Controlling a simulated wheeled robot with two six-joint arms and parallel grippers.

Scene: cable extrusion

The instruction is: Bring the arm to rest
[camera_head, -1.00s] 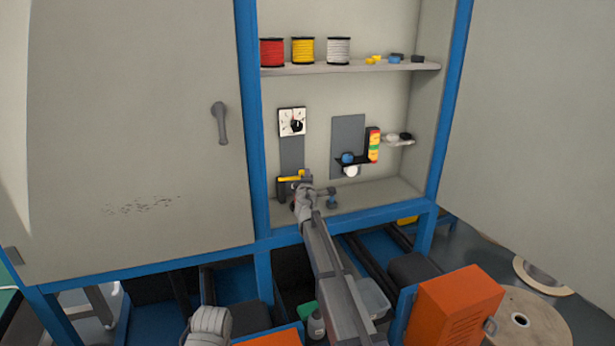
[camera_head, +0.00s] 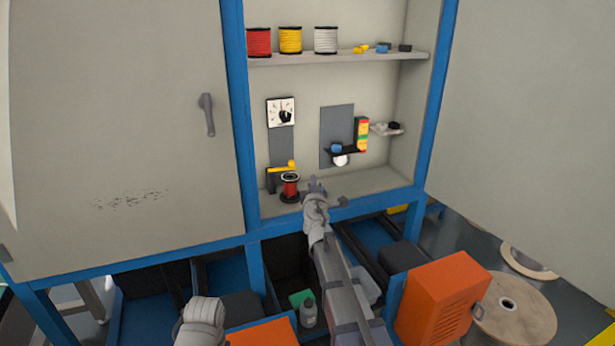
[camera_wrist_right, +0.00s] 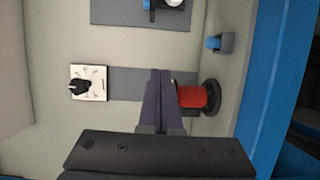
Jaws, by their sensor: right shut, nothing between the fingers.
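My right arm reaches up from the bottom of the head view to the lower opening of the cabinet. Its gripper (camera_head: 316,186) is at the front edge of the cabinet floor, to the right of a small red spool (camera_head: 290,187) on a dark base, and apart from it. In the right wrist view the right gripper (camera_wrist_right: 160,75) is shut with nothing in it, and the red spool (camera_wrist_right: 192,97) shows beside its fingers. A rounded grey part of my left arm shows at the bottom of the head view; the left gripper is not in view.
A yellow lever (camera_head: 284,167) sits above the red spool, below a white dial panel (camera_head: 281,112). Red, yellow and white spools (camera_head: 325,40) stand on the upper shelf (camera_head: 340,57). The cabinet's blue frame (camera_head: 238,120) and an orange box (camera_head: 440,300) are near the arm.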

